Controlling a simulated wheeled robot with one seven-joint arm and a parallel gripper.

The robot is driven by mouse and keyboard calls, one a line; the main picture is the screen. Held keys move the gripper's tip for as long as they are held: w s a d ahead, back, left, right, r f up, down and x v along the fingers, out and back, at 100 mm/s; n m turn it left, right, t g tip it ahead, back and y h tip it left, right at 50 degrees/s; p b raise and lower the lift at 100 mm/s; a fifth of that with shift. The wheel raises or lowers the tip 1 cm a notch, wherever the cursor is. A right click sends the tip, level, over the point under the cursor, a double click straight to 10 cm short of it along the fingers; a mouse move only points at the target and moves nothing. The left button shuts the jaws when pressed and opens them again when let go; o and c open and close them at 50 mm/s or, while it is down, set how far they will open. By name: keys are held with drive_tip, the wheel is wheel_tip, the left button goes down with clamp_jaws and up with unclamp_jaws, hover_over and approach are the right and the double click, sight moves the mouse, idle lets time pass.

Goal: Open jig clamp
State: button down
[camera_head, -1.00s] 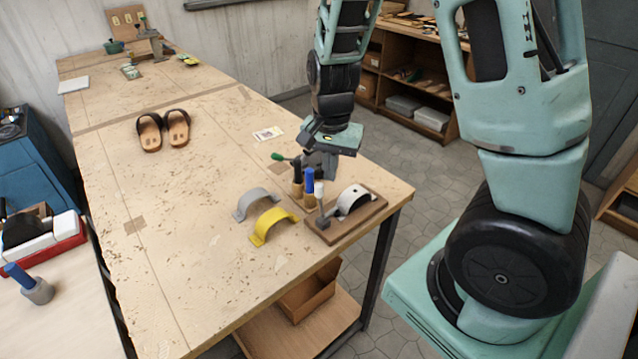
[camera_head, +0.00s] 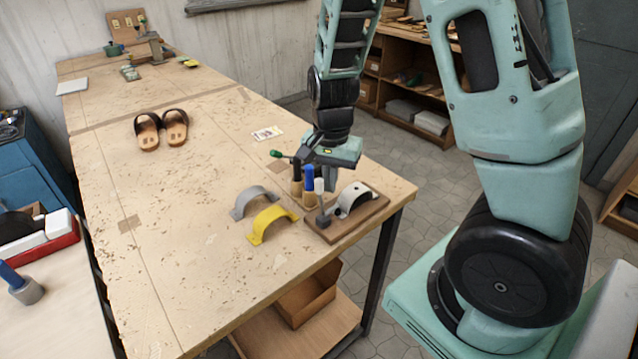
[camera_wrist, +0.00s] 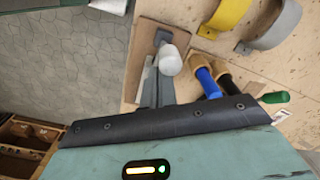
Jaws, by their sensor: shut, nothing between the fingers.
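The jig is a brown wooden board (camera_head: 332,233) at the near right corner of the workbench. A white curved strap (camera_head: 354,197) arches over it. The clamp has a dark block (camera_head: 323,220) and an upright lever with a pale grip (camera_head: 319,187). In the wrist view the block (camera_wrist: 163,37) and white grip (camera_wrist: 170,61) show beside my fingers; the strap is hidden there. My gripper (camera_head: 329,185) is shut and empty, pointing down just behind the lever. Its fingers also show in the wrist view (camera_wrist: 154,82), close to the grip; I cannot tell whether they touch.
Upright tools with blue (camera_head: 308,180) and black (camera_head: 297,172) handles stand just left of my gripper, near a green-handled tool (camera_head: 276,154). Grey (camera_head: 254,198) and yellow (camera_head: 271,220) straps lie left of the jig. Sandals (camera_head: 162,129) sit farther back. The bench's left middle is clear.

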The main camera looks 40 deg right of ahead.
drive_tip(key=shift+f, duration=0.1)
idle(0.3)
drive_tip(key=shift+a+f, duration=0.2)
drive_tip(key=shift+a, duration=0.4)
drive_tip(key=shift+a+f, duration=0.15)
drive_tip(key=shift+a, duration=0.55)
drive_tip(key=shift+s+a+f+p, duration=0.1)
drive_tip(key=shift+a+f+p, duration=0.15)
drive_tip(key=shift+a, duration=0.3)
drive_tip(key=shift+a+f+p, duration=0.1)
drive_tip(key=shift+a+p, duration=0.1)
drive_tip(key=shift+a, duration=0.35)
drive_tip(key=shift+r, duration=0.1)
drive_tip(key=r+p, duration=0.4)
drive_tip(key=r, duration=0.1)
drive_tip(key=d+r+p, duration=0.1)
drive_tip(key=r+p, duration=0.1)
drive_tip(key=p, duration=0.1)
drive_tip(key=shift+d+r, duration=0.1)
drive_tip(key=shift+r, duration=0.15)
drive_tip(key=shift+f, duration=0.1)
